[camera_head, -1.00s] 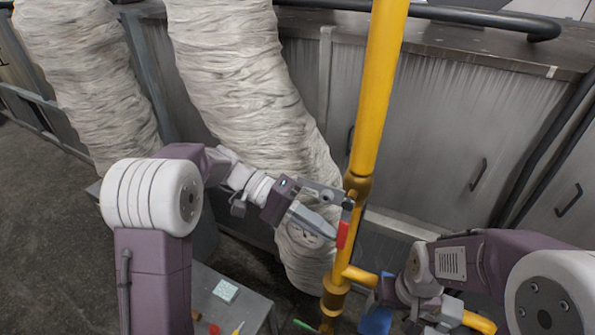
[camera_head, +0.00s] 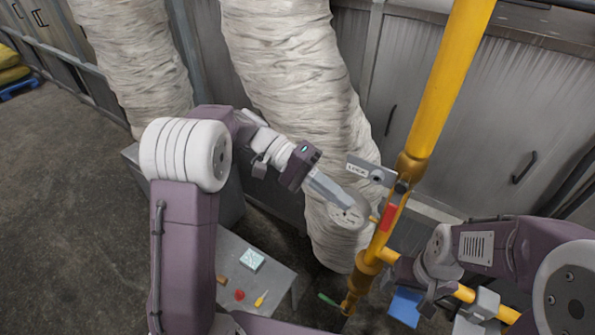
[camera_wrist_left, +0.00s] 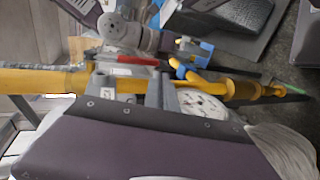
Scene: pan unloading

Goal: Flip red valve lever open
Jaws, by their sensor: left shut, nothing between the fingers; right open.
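The red valve lever (camera_head: 388,217) lies along the yellow upright pipe (camera_head: 441,82), below a brass-coloured fitting. It also shows in the left wrist view as a red strip (camera_wrist_left: 138,60) against the yellow pipe. My left gripper (camera_head: 364,213) is shut and empty, just left of the lever; contact is unclear. A grey finger (camera_wrist_left: 158,90) shows in the left wrist view. A white round gauge (camera_wrist_left: 203,104) sits beside the pipe. My right gripper (camera_head: 428,303) is open near the lower yellow branch, partly hidden by its own wrist.
A grey labelled plate (camera_head: 371,172) sits above the lever, close to my left gripper. A blue flat part (camera_head: 405,307) is near the branch pipe. A low grey table (camera_head: 280,277) holds small items. Thick wrapped ducts (camera_head: 290,90) stand behind my left arm.

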